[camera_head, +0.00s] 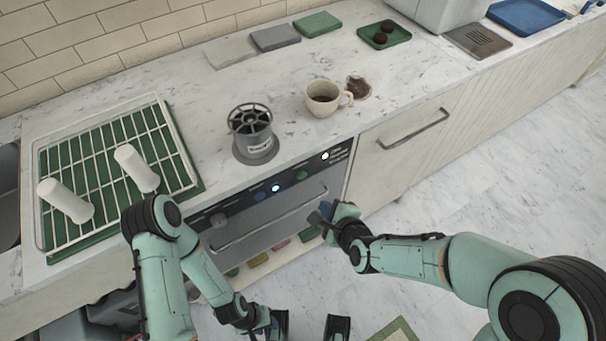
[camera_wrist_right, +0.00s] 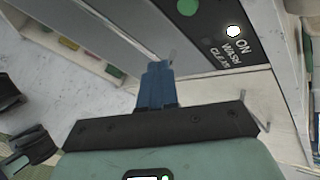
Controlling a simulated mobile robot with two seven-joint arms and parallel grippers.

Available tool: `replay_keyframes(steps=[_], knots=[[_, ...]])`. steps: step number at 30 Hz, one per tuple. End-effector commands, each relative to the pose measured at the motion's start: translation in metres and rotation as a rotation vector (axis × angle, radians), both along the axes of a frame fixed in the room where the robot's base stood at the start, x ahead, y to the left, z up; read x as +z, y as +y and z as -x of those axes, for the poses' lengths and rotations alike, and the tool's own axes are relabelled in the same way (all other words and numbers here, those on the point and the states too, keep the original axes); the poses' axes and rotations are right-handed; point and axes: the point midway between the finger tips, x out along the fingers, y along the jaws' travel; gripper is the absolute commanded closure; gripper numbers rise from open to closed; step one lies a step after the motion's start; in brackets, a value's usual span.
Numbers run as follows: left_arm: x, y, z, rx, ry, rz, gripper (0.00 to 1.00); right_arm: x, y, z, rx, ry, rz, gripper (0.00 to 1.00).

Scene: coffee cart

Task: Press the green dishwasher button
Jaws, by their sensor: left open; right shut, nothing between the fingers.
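The dishwasher (camera_head: 262,222) is built in under the counter, with a dark control panel along its top front. The green button (camera_head: 302,175) is on the panel's right part; it also shows at the top edge of the right wrist view (camera_wrist_right: 187,7). My right gripper (camera_head: 318,214) is shut and empty, in front of the dishwasher and below the green button in the head view. Its blue fingertips (camera_wrist_right: 158,72) appear apart from the button in the wrist view. My left gripper (camera_head: 309,326) is open and empty, low at the bottom of the head view.
The panel also has a blue button (camera_head: 260,194), a lit blue light (camera_head: 275,188) and a white light (camera_head: 325,156) beside "ON WASH CLEAN". The dishwasher handle (camera_head: 270,222) runs below. A cup (camera_head: 322,99), a grey canister (camera_head: 252,130) and a rack (camera_head: 105,150) stand on the counter.

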Motion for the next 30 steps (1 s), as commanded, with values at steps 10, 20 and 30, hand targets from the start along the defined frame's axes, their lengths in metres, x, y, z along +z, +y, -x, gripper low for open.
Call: replay_keyframes(steps=[10, 20, 30], knots=[[0.010, 0.000, 0.004, -0.003, 0.017, 0.002, 0.57, 0.000, 0.029, -0.040, 0.001, -0.002, 0.001, 1.00], [0.008, 0.000, 0.003, -0.002, 0.014, 0.002, 0.57, 0.000, 0.040, -0.055, 0.000, 0.001, 0.000, 1.00], [0.008, 0.000, 0.003, -0.002, 0.013, 0.002, 0.57, 0.000, 0.040, -0.055, 0.000, 0.001, 0.000, 1.00]])
